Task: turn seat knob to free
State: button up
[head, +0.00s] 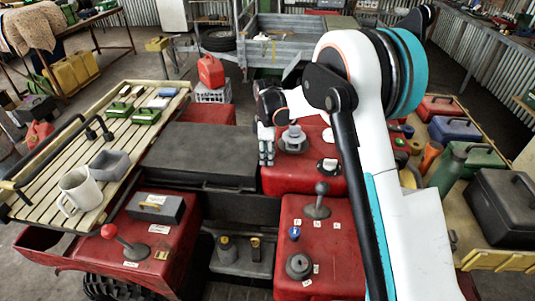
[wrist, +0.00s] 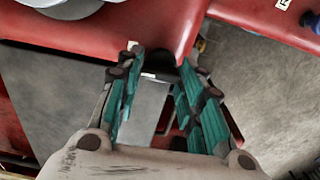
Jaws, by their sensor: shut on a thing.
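My gripper (head: 266,143) points down beside the right edge of the black seat (head: 198,153), at the red bodywork (head: 300,175). In the wrist view my gripper (wrist: 160,60) has its teal-padded fingers shut around a small dark part (wrist: 159,60) at the red edge. This part is mostly hidden, and I cannot make out for sure whether it is the seat knob or where it points. In the head view my fingers cover that spot. A grey knob on a round base (head: 293,139) stands just right of my gripper, apart from it.
A lever (head: 317,201), a dial knob (head: 299,266) and a small blue switch (head: 295,233) sit on the red panel in front. A red-topped lever (head: 124,243) stands at left. A slatted rack (head: 50,170) holds a mug (head: 78,191). A tray of tools and boxes lies right.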

jog(key=o, duration=1.1)
jog(key=shift+c, duration=0.2)
jog(key=shift+r, duration=0.1)
notch_tip(320, 180, up, 12)
